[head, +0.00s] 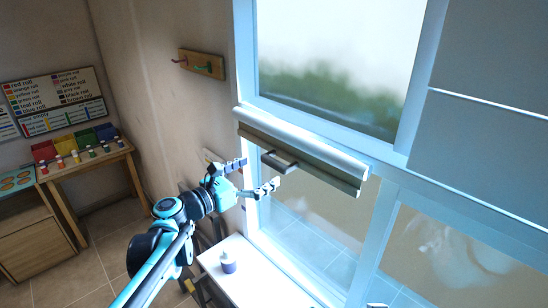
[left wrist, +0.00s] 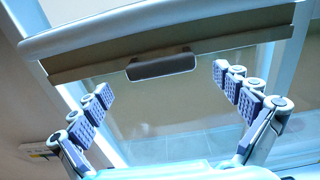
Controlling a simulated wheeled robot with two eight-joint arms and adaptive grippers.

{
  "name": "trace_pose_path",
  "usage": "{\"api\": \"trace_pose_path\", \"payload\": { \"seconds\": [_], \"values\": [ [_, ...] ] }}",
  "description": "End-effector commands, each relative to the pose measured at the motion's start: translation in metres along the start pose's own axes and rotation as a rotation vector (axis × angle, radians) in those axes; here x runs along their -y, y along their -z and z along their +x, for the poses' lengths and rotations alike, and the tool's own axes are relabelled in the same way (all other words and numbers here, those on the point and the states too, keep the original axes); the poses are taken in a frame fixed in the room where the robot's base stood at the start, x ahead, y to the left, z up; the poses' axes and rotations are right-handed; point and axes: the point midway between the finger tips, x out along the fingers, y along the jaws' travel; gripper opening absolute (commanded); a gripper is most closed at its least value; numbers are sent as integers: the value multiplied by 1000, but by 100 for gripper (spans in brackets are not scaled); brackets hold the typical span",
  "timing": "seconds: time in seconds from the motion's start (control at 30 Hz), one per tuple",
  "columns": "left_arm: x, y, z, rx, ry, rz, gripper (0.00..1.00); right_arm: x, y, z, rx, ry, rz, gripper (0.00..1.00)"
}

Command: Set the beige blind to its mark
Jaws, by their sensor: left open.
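The beige blind (head: 325,167) is a short brownish-beige strip under a white roll at the middle of the window, with a dark handle (head: 279,161) on its front. In the left wrist view the blind (left wrist: 225,60) spans the top, and its handle (left wrist: 161,65) hangs centrally beyond the fingers. My left gripper (head: 259,175) is open and empty, just below and left of the handle, apart from it in the left wrist view (left wrist: 165,88). I cannot make out a mark for the blind.
A white ledge (head: 262,272) with a small white jar (head: 228,262) lies below the window. A wooden peg board (head: 202,64) hangs on the left wall. A wooden table (head: 88,160) with coloured items stands far left. Window frame bars (head: 376,235) flank the blind.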

Motion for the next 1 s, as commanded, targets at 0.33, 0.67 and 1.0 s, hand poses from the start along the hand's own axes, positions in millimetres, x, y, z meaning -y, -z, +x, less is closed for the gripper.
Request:
{"api": "trace_pose_path", "payload": {
  "seconds": [0.33,0.67,1.0],
  "values": [
    [1,-1,50,-1,2,3,100,0,5,-7,0,0,0,67],
    [1,0,54,-2,0,4,100,0,5,-7,0,0,0,67],
    [0,0,54,-2,0,4,34,0,5,-7,0,0,0,67]
  ]
}}
